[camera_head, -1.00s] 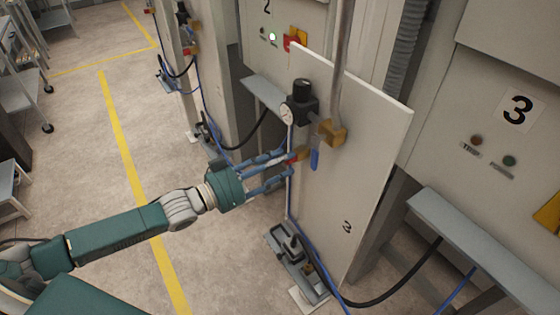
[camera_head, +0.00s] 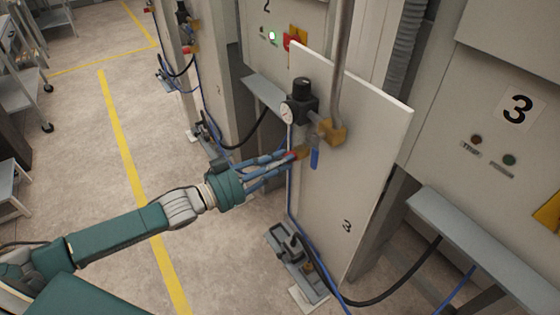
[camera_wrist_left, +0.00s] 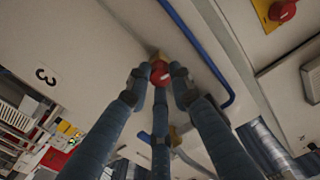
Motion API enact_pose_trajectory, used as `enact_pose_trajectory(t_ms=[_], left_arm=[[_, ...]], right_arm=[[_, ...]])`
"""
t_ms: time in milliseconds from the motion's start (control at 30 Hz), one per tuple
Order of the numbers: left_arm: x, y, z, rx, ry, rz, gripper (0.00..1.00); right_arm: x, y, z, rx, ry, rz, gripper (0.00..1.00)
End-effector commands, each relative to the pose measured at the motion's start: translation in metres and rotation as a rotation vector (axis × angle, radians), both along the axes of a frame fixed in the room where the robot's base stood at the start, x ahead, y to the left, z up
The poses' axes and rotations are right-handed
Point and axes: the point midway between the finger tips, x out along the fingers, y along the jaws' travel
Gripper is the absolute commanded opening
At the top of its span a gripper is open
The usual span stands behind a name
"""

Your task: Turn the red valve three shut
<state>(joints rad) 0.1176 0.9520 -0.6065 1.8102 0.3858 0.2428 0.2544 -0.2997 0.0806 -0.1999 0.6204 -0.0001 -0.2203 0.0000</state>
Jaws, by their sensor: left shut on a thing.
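The white panel marked 3 (camera_head: 355,180) stands upright in front of my left arm. The red valve (camera_head: 293,154), a small red knob, is at the panel's left edge below the gauge, mostly hidden by my fingers. In the left wrist view the red knob (camera_wrist_left: 160,74) shows between the fingertips, with brass behind it. My left gripper (camera_head: 290,158) has its blue fingers drawn together around the knob and is shut on it. The fingertips also show around it in the left wrist view (camera_wrist_left: 160,80). My right gripper is not in view.
A blue lever (camera_head: 315,158) hangs just right of the fingers. A round gauge (camera_head: 287,112), black regulator (camera_head: 302,95) and brass block (camera_head: 333,132) sit above. A blue hose (camera_head: 291,205) runs down the panel edge.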

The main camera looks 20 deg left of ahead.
Motion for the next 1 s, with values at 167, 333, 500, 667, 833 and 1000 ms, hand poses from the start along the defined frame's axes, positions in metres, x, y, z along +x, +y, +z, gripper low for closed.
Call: enact_pose_trajectory(t_ms=[167, 333, 500, 667, 833, 1000], left_arm=[[0.000, 0.000, 0.002, 0.124, -0.103, 0.000, 0.00], [0.000, -0.001, 0.002, 0.251, -0.203, 0.001, 0.00], [0.000, 0.000, 0.001, 0.380, -0.303, 0.000, 0.00], [0.000, -0.001, 0.001, 0.500, -0.397, 0.000, 0.00], [0.000, -0.001, 0.001, 0.627, -0.497, 0.001, 0.00], [0.000, -0.001, 0.000, 0.753, -0.596, 0.000, 0.00]], right_arm=[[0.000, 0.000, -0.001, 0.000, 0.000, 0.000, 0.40], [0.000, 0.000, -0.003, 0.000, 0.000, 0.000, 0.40], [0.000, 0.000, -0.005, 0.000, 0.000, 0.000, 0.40], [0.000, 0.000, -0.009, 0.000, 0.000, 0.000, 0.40], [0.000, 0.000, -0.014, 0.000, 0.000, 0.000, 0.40], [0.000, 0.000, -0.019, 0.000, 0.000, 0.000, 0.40]])
